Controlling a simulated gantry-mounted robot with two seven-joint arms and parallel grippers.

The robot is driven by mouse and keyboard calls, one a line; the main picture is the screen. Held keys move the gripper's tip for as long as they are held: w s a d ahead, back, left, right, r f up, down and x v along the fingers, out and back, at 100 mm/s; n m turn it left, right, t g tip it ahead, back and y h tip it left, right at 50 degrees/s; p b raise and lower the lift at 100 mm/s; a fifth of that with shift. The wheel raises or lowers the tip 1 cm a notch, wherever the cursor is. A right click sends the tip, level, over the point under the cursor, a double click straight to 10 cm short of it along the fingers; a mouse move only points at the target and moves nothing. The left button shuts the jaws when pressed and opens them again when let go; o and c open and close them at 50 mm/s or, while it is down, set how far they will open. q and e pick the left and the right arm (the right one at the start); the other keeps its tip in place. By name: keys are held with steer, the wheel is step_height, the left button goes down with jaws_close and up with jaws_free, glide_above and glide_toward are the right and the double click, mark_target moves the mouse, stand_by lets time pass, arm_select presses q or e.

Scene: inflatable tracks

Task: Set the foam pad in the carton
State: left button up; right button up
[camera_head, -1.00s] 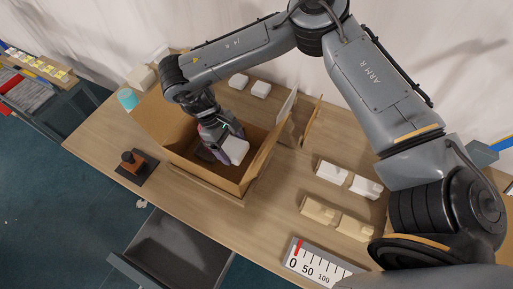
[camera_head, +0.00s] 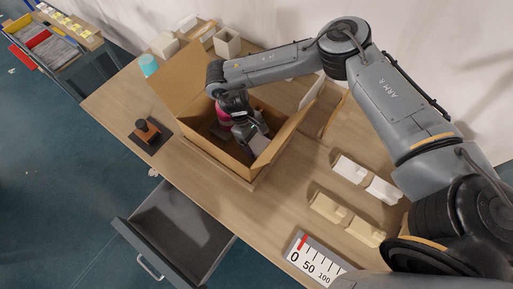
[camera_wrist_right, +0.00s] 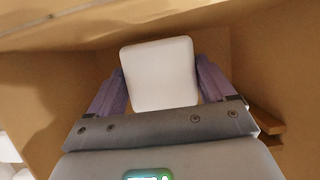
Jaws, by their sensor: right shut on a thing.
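The foam pad (camera_wrist_right: 160,76) is a white block with rounded corners, held between the two purple fingers of my right gripper (camera_wrist_right: 160,90) in the right wrist view. The open brown carton (camera_head: 208,151) stands on the table with its flaps spread. In the head view my right gripper (camera_head: 247,134) reaches down inside the carton, and the pad is hidden there. Carton walls surround the pad in the wrist view. Whether the pad touches the carton floor cannot be told. My left gripper is not in view.
White pieces (camera_head: 350,168) and cream pieces (camera_head: 328,207) lie right of the carton. A stamp-like object (camera_head: 147,132) stands left on a dark pad. A ruled plate (camera_head: 315,262) lies at the front. An open drawer (camera_head: 180,222) juts out below. A cyan cup (camera_head: 148,65) stands behind.

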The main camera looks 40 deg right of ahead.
mark_target(256, 147)
steer(key=shift+f+b, duration=0.65)
steer(key=shift+f, duration=1.4)
steer(key=shift+f, duration=0.1)
steer(key=o, duration=0.8)
steer(key=shift+o, duration=0.2)
steer(key=p+v, duration=0.2)
steer(key=v, duration=1)
steer(key=shift+p, duration=0.4)
steer(key=shift+r, duration=0.25)
